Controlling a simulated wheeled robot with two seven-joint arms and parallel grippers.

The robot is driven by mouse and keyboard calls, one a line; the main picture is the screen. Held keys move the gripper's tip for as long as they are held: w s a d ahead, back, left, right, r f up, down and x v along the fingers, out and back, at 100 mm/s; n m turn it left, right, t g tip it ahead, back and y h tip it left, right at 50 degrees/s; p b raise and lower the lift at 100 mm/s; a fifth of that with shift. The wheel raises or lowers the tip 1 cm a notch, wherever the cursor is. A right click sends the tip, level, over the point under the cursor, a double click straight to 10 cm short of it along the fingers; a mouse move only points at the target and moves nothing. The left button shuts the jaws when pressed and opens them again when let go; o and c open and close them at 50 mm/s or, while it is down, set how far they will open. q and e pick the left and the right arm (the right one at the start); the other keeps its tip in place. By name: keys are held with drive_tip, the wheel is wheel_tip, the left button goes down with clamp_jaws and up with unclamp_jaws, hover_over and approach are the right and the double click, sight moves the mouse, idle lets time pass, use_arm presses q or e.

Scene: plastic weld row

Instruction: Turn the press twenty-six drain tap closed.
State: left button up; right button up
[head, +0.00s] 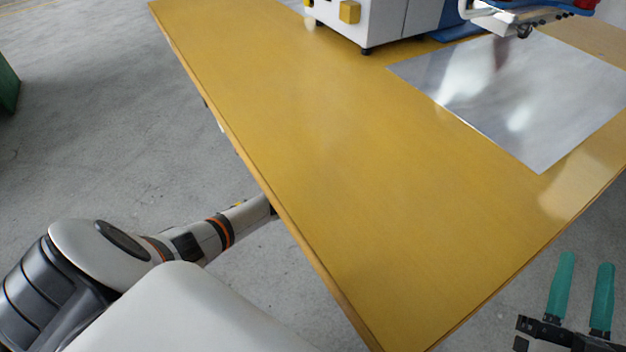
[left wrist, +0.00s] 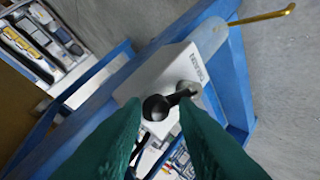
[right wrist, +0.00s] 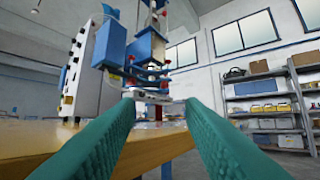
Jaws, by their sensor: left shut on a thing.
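In the left wrist view, the tap's black lever with a round ball end (left wrist: 156,107) runs up and right to a grey round hub (left wrist: 188,90) on a white labelled block (left wrist: 165,75). My left gripper (left wrist: 160,110) has its teal fingers on either side of the ball end and is shut on the lever. In the head view the left arm passes below the table edge, so its gripper is hidden there. My right gripper (head: 582,285) is open and empty, off the table's near right corner; its spread fingers also show in the right wrist view (right wrist: 165,112).
The block sits on a blue frame (left wrist: 235,60), with a yellow rod (left wrist: 262,18) near the top right. The yellow table (head: 300,150) is mostly clear. A metal sheet (head: 530,95) and a white machine (head: 385,20) are at the back. Shelves (right wrist: 265,95) stand further off.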

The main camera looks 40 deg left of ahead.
use_arm(q)
drive_tip(key=shift+w+a+r+n+g+h+p, duration=0.25)
drive_tip(key=shift+w+a+n+g+h+p, duration=0.05)
drive_tip(key=shift+n+h+p, duration=0.25)
drive_tip(key=shift+w+a+r+n+g+h+p, duration=0.2)
drive_tip(key=shift+w+a+n+g+h+p, duration=0.15)
drive_tip(key=shift+n+h, duration=0.2)
use_arm(e)
wheel_tip(320, 180, down, 9)
drive_tip(key=w+d+g+h, duration=0.1)
drive_tip(key=g+h, duration=0.1)
drive_tip(key=g, duration=0.4)
drive_tip(key=shift+g, duration=0.3)
use_arm(q)
drive_tip(key=shift+d, duration=0.1)
use_arm(e)
drive_tip(key=shift+d, duration=0.1)
use_arm(q)
drive_tip(key=o, duration=1)
drive_tip(key=shift+c, duration=0.2)
drive_tip(key=shift+s, duration=0.1)
drive_tip(key=shift+f, duration=0.15)
use_arm(e)
drive_tip(key=shift+w, duration=0.1)
use_arm(q)
drive_tip(key=shift+s+a, duration=0.1)
drive_tip(key=shift+a, duration=0.1)
